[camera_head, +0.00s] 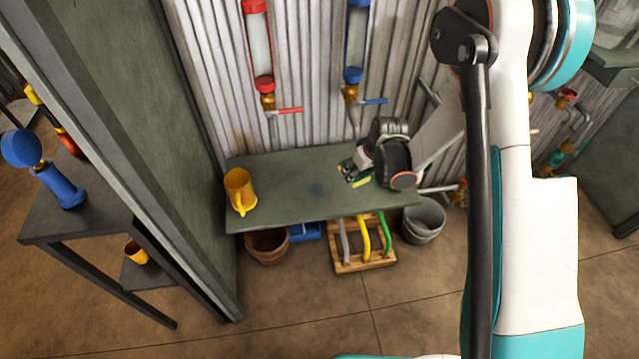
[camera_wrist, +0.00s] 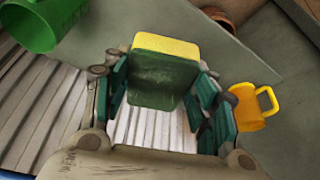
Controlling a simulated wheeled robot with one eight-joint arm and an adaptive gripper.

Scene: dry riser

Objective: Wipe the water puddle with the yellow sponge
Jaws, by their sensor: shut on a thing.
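The sponge is yellow with a dark green side. In the wrist view the sponge (camera_wrist: 165,78) sits between the two green-padded fingers of my gripper (camera_wrist: 160,85), which is shut on it. In the head view my gripper (camera_head: 355,171) holds the sponge (camera_head: 361,182) over the right part of the green-grey bench; I cannot tell whether it touches the top. I cannot make out the puddle in the wrist view.
A yellow mug (camera_head: 239,190) stands at the left end of the bench (camera_head: 282,175); the mug also shows in the wrist view (camera_wrist: 250,106). A green container (camera_wrist: 38,24) is at the wrist view's upper left. Red-handled (camera_head: 290,110) and blue-handled (camera_head: 375,100) valve pipes hang on the corrugated wall behind.

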